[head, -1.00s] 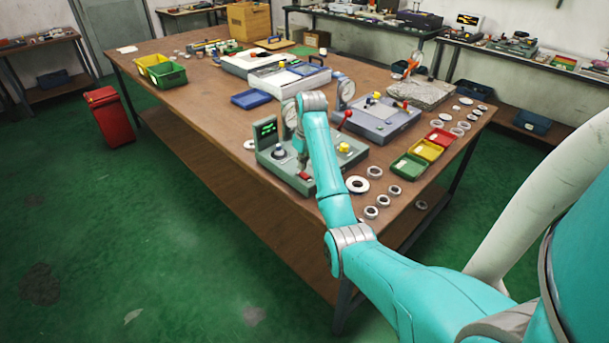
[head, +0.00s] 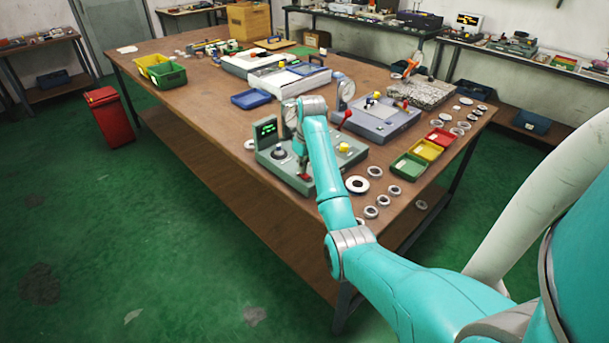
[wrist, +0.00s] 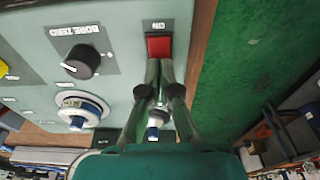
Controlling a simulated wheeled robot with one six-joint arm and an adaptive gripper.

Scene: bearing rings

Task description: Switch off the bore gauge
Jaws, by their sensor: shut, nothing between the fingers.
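The bore gauge (head: 270,160) is a grey-green box with a lit green display (head: 266,129), near the front edge of the wooden table. In the wrist view its panel (wrist: 115,20) carries a red rocker switch (wrist: 159,46) under an "ON" label and a black knob (wrist: 82,62) marked "BORE ZERO". My gripper (wrist: 160,66) is shut and empty, with its fingertips at the lower edge of the red switch. I cannot tell whether they touch it. In the head view my arm hides part of the gauge.
Green (head: 408,167), yellow (head: 427,150) and red (head: 440,137) trays stand right of the gauge. Several bearing rings (head: 358,184) lie nearby. A second grey instrument (head: 385,122) stands behind. The table edge drops to green floor (head: 130,240).

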